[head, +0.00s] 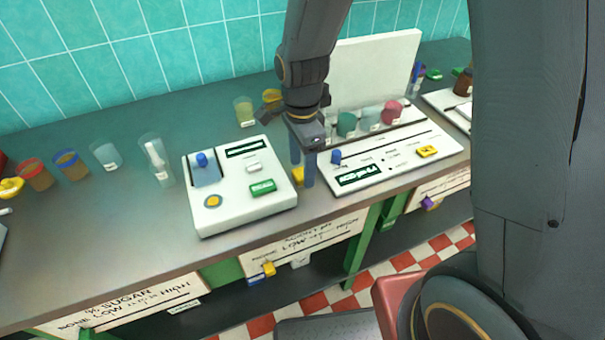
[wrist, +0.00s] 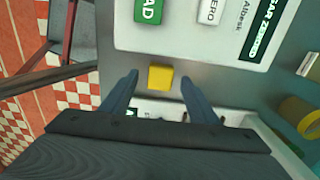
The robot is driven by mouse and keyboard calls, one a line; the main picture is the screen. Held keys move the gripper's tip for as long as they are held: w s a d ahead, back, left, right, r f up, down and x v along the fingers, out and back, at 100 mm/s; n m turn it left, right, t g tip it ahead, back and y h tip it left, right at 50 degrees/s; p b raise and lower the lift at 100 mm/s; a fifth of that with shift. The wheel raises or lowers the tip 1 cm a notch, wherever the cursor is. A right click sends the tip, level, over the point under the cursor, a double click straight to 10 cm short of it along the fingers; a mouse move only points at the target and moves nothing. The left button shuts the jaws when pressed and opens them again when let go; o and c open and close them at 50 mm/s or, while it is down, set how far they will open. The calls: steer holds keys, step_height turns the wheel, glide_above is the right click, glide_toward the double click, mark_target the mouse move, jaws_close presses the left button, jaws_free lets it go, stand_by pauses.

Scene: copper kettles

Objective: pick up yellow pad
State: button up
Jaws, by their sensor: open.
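The yellow pad (wrist: 160,77) is a small yellow block on the grey counter. In the head view the pad (head: 297,175) is partly hidden behind my gripper, in the gap between the white machine and the white panel board. My gripper (head: 303,180) points down at it with blue fingers. In the wrist view my gripper (wrist: 158,92) is open, with one finger on each side of the pad and clear space between. I cannot tell how far above the counter the fingertips are.
A white machine (head: 236,218) with a blue knob stands close on the left. A white panel board (head: 400,165) with a blue knob lies close on the right. Several cups, including a yellow-green cup (head: 244,111), stand behind. The counter's front edge is near.

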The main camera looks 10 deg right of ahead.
mark_target(302, 172)
steer(key=shift+f, duration=0.5)
steer(key=c, duration=1.1)
step_height(302, 172, up, 10)
steer(key=shift+r+b, duration=0.1)
steer(key=shift+b, duration=0.7)
steer(key=o, duration=0.5)
steer(key=shift+c, duration=0.2)
steer(key=c, duration=0.4)
